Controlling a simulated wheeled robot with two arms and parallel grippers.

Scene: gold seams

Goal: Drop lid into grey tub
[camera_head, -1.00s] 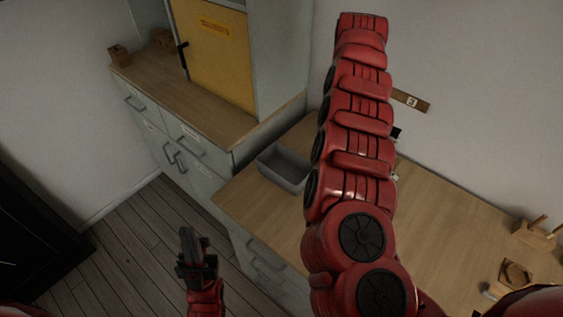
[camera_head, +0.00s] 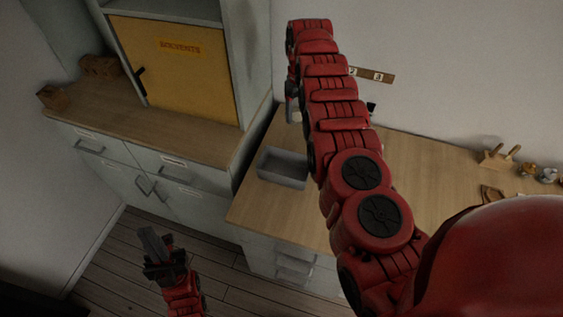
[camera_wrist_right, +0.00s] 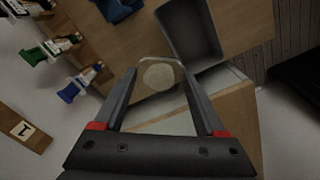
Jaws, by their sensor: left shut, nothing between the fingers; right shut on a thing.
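The grey tub (camera_head: 282,168) is an open rectangular bin on the left end of the wooden workbench; it also shows at the top of the right wrist view (camera_wrist_right: 188,28). The lid (camera_wrist_right: 158,76) is a pale round disc, held between the fingertips of my right gripper (camera_wrist_right: 157,70). In that view the lid appears just left of the tub's near end; its height above the bench is unclear. In the head view my right gripper (camera_head: 291,100) is mostly hidden behind its arm, above and behind the tub. My left gripper (camera_head: 154,244) is shut and empty over the floor.
A cabinet with a yellow door (camera_head: 178,62) and wooden counter (camera_head: 150,118) stands left of the bench. Wooden racks (camera_head: 497,157) sit at the bench's right.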

